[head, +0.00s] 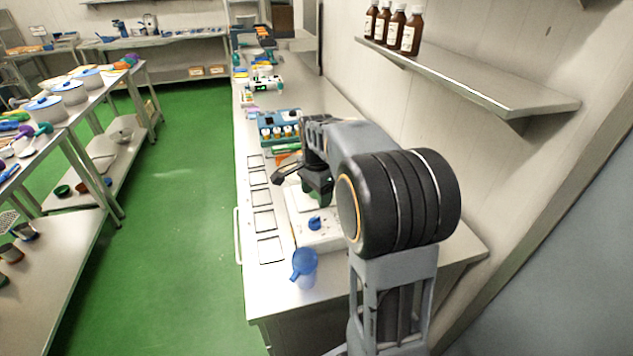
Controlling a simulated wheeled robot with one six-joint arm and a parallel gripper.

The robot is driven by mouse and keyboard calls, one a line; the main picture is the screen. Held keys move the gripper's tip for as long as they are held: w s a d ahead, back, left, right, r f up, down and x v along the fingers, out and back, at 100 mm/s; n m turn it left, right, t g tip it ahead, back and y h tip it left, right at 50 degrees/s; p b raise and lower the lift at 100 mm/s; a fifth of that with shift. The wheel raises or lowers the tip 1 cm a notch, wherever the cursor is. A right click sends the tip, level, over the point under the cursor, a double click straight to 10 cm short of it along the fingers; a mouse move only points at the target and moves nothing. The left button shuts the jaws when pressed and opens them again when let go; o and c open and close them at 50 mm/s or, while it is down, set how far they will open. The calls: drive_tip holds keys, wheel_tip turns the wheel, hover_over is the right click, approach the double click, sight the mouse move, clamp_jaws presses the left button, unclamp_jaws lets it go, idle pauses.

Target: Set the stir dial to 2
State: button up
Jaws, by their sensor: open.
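A white hotplate-like unit (325,240) stands on the bench, partly hidden by my arm. One blue dial (315,223) shows on its near side. I cannot read its marks or setting, or tell whether it is the stir dial. Any second dial is hidden behind my arm. My gripper (318,196) is dark, points down over the unit, and is beyond the blue dial in the picture. It is open and seems empty, though my arm hides part of it. I cannot tell whether it touches anything.
A blue jug (304,268) stands near the unit's front. Outlined squares (264,220) run along the bench's left side. A blue rack with bottles (279,130) stands farther back. A wall shelf (470,80) holds brown bottles (397,28). The green floor (185,210) to the left is clear.

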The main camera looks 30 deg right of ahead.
drive_tip(key=shift+r, duration=2.2)
